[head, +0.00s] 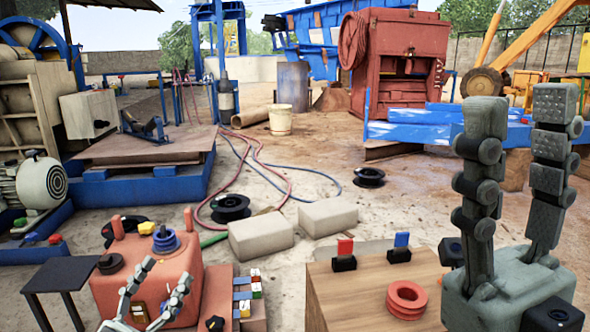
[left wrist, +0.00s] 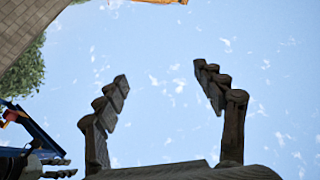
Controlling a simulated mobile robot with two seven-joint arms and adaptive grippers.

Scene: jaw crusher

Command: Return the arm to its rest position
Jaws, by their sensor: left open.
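My left gripper (head: 167,268) shows small at the lower left of the head view, its pale fingers spread and pointing up in front of an orange-red box. In the left wrist view the same gripper (left wrist: 161,76) has its two dark fingers wide apart, with only sky between them. My right gripper (head: 518,110) is large at the right of the head view. Its two grey fingers point up, apart, with nothing between them. Most of both arms is out of view.
The orange-red box (head: 105,285) carries a blue ring stack (head: 165,241). A wooden block (head: 345,290) holds red rings (head: 406,300) and two switches. Two pale blocks (head: 261,236) lie on the ground near hoses (head: 262,170). A dark small table (head: 62,275) stands lower left.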

